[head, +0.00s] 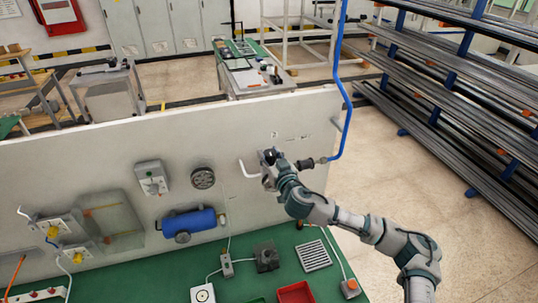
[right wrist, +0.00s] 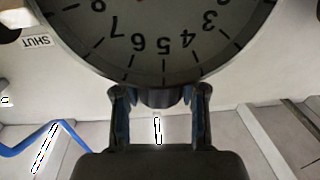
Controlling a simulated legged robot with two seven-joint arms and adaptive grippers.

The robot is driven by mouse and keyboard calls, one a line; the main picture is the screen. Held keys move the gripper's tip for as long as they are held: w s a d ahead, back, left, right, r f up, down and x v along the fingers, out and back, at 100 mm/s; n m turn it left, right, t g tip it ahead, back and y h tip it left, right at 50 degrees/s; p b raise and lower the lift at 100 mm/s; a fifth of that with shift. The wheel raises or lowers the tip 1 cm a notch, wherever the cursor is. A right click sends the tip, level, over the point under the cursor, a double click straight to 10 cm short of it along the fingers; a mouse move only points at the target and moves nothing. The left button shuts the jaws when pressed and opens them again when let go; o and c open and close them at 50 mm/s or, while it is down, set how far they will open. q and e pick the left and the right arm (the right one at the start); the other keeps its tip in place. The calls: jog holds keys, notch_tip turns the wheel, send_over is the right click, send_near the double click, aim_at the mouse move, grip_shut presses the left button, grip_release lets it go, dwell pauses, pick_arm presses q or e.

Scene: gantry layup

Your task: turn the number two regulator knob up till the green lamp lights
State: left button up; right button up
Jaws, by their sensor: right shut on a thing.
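My right gripper (head: 270,158) is at the upright pale panel, at the regulator beside the blue pipe. In the right wrist view its two fingers (right wrist: 158,100) are closed on a dark knob (right wrist: 160,97) below a large gauge dial (right wrist: 150,40). In the head view the gripper hides most of the regulator and the knob. I cannot make out a lit green lamp in either view. My left gripper is not in view.
A blue pipe (head: 345,110) comes down to the regulator. A grey switch box (head: 152,178), a round vent (head: 203,178) and a blue cylinder (head: 190,222) are on the panel (head: 110,150). The green bench (head: 150,270) below holds a red tray (head: 296,292) and small boxes.

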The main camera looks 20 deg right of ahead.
jog(key=shift+r, duration=0.1)
dwell(0.3)
jog(key=o, duration=1.1)
jog(key=shift+s, duration=0.1)
jog(key=shift+o, duration=0.3)
jog(key=shift+s+r, duration=0.1)
jog(key=shift+s+d, duration=0.1)
jog(key=shift+s+f, duration=0.1)
jog(key=shift+f, duration=0.1)
jog(key=s+d, duration=0.1)
jog(key=s, duration=1)
jog(key=shift+s+d, duration=0.3)
